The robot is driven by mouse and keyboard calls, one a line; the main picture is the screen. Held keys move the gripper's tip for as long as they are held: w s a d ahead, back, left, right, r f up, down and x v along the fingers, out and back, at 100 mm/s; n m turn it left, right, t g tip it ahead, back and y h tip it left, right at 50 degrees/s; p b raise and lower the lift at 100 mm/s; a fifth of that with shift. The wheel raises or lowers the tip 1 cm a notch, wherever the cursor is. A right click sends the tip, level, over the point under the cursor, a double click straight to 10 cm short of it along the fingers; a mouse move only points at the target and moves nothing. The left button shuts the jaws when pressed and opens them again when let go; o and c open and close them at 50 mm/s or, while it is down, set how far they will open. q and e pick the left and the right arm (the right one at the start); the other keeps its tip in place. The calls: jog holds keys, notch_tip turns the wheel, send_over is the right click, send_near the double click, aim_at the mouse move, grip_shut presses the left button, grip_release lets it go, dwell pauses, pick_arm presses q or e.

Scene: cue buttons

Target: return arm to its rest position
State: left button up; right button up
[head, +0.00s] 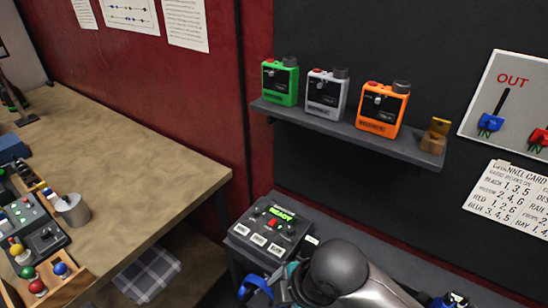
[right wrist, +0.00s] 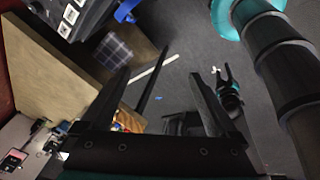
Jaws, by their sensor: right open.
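My right gripper (right wrist: 170,85) is open and empty in the right wrist view, its two black fingers well apart with floor beyond them. It does not show clearly in the head view. There, a grey and white link of my arm (head: 345,272) crosses the bottom, in front of the cue console. In the right wrist view, a dark forked shape with teal on it (right wrist: 228,88) looks like my left gripper, too small to judge its jaws.
A console reading READY (head: 270,230) stands beside my arm. Green (head: 280,82), grey (head: 326,93) and orange (head: 383,108) devices sit on a wall shelf (head: 340,131). A wooden table (head: 130,150) holds a button panel (head: 30,225) and metal cup (head: 72,210). Floor shows below the right gripper.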

jog(key=s+d+f+m+t+h, duration=0.15)
jog(key=s+d+m, duration=0.25)
jog(key=d+m, duration=0.45)
jog(key=s+d+f+m+h, duration=0.25)
jog(key=s+d+m, duration=0.35)
jog(key=m, duration=0.4)
notch_tip(320, 180, down, 32)
jog(key=s+g+b, duration=0.1)
jog(key=b, duration=0.9)
pick_arm(q)
notch_tip(320, 180, down, 18)
jog(key=s+b, duration=0.1)
jog(key=b, duration=0.6)
jog(key=shift+s+b, duration=0.25)
jog(key=shift+b, duration=0.1)
pick_arm(e)
jog(key=s+d+f, duration=0.1)
jog(key=s+f, duration=0.6)
jog(key=f, duration=0.3)
jog(key=s+d+f+g, duration=0.1)
jog(key=s+d+f, duration=0.1)
jog(key=s+f, duration=0.6)
notch_tip(320, 180, down, 2)
jog(key=shift+d+f, duration=0.15)
jog(key=shift+f, duration=0.1)
